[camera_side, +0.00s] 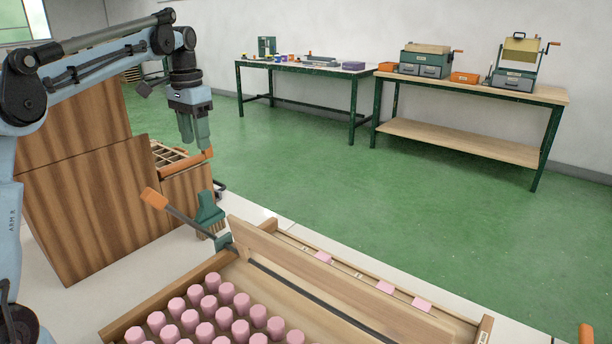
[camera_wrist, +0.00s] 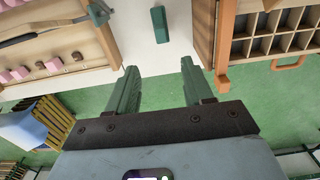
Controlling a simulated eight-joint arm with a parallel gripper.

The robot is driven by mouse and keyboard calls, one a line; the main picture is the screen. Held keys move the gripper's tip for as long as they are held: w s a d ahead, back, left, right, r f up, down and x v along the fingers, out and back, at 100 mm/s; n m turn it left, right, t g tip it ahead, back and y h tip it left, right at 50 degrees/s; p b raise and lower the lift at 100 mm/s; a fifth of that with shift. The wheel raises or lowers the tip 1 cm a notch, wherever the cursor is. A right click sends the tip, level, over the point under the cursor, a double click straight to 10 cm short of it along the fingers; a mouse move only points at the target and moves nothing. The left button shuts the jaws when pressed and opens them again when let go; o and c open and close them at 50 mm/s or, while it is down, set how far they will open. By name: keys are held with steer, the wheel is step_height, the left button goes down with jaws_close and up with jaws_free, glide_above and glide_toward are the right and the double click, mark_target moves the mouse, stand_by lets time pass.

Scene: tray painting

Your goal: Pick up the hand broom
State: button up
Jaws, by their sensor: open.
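The hand broom (camera_side: 209,208) is green with pale bristles at its foot. It stands upright on the white table, just behind the wooden tray in the side view. In the wrist view it looks like a small green block (camera_wrist: 160,24), seen from above at the top middle. My gripper (camera_side: 195,143) is open and empty, pointing down, above the broom and apart from it. In the wrist view its two green fingers (camera_wrist: 159,68) are spread, with the broom lying ahead of the gap between them.
A wooden tray (camera_side: 130,326) with rows of pink pieces is in front. An orange-handled lever (camera_side: 155,199) slants close beside the broom. A wooden compartment box (camera_wrist: 225,45) stands on the other side. A narrow white table strip (camera_wrist: 148,52) lies between them. Workbenches stand far behind.

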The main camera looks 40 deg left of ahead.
mark_target(204, 192)
step_height(204, 192, down, 18)
steer(key=shift+a+r, duration=0.1)
steer(key=shift+r, duration=0.15)
jaws_close()
stand_by(0.9)
